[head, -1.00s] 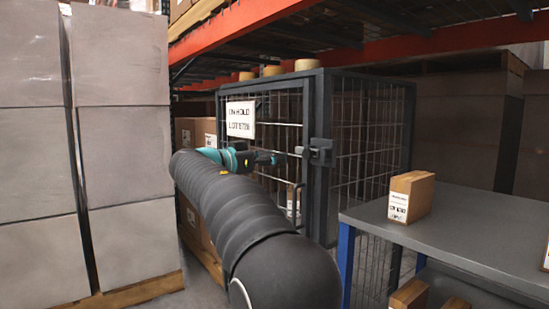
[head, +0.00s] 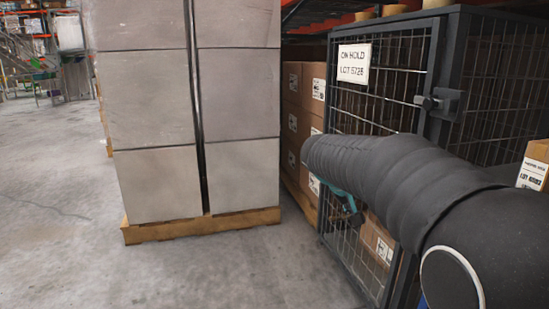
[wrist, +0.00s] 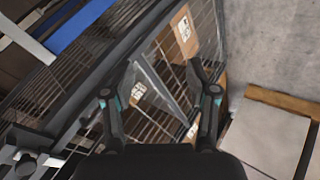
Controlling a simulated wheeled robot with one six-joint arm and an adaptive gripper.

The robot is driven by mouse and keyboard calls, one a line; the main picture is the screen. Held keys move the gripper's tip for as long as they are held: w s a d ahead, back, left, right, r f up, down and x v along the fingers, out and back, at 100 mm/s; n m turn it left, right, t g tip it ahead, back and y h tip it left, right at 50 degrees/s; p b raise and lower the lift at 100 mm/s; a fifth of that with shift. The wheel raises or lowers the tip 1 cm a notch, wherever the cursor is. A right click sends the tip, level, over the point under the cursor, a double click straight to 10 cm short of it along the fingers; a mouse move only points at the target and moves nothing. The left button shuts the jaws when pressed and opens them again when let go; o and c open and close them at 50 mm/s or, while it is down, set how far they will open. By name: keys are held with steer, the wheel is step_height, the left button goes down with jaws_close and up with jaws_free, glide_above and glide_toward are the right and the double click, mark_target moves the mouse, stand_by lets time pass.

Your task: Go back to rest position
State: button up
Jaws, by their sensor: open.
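In the head view only a dark and teal part of my gripper (head: 346,207) shows below the end of my arm, in front of the cage's mesh; my arm hides the rest. The wire cage (head: 384,75) carries a white "ON HOLD" sign (head: 354,64) and a latch (head: 437,103) on its front. In the wrist view the cage's mesh (wrist: 73,88) lies beyond the fingers. I cannot tell how far the fingers are from it.
A tall stack of grey cartons (head: 155,95) stands on a wooden pallet (head: 160,232) left of the cage. Brown boxes (head: 311,95) stand between them. A labelled carton (head: 536,165) shows at the right edge. The concrete floor (head: 60,190) at left and front is open.

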steer(key=s+a+f+y, duration=0.2)
steer(key=s, duration=0.8)
steer(key=s+a+f+y+p, duration=0.1)
steer(key=s+a+f+y, duration=0.1)
steer(key=s, duration=0.8)
steer(key=s+a+f+t+y+p, duration=0.1)
steer(key=s+a+f+y, duration=0.1)
steer(key=s, duration=0.8)
steer(key=shift+s+a+n+y, duration=0.2)
steer(key=shift+a+n+y, duration=0.1)
steer(key=shift+y, duration=0.5)
